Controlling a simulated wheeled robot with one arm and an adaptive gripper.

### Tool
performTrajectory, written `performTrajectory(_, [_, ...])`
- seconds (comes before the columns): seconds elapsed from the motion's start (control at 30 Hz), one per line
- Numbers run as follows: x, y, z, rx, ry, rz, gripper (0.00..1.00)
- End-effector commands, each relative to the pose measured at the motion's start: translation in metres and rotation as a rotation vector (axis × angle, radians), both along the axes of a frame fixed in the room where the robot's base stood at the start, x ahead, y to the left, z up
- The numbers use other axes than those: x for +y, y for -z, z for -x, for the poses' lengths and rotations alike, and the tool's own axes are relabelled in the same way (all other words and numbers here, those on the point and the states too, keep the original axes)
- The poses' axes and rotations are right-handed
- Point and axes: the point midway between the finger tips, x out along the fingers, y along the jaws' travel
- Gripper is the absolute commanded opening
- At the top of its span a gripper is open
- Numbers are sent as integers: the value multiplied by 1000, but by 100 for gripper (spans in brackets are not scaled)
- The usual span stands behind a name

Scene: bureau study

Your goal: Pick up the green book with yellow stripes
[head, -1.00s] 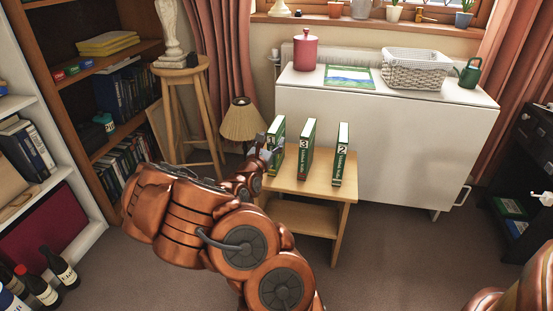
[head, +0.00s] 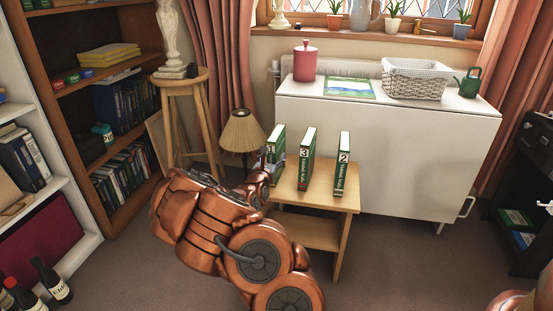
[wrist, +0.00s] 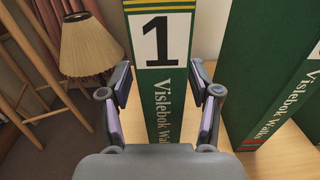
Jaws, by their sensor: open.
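A green book marked 1 (wrist: 160,100) stands upright, with yellow stripes above the number on its spine. It is also the leftmost of three books in the head view (head: 277,136), standing on a small wooden table (head: 315,202). My gripper (wrist: 160,84) is open, its two fingers at the left and right sides of this spine. In the head view my gripper (head: 266,168) partly covers the book's lower part. Whether the fingers touch it, I cannot tell.
Green books marked 3 (head: 305,160) and 2 (head: 342,165) stand to the right on the same table. A lamp with a beige shade (head: 242,131) is close on the left. A white cabinet (head: 400,150) stands behind.

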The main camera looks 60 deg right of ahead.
Motion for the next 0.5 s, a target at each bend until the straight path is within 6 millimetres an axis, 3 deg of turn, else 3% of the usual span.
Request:
performTrajectory(0.2, [-23, 3, -3, -2, 3, -3, 62])
performTrajectory(0.5, [-32, 0, -8, -1, 0, -1, 62])
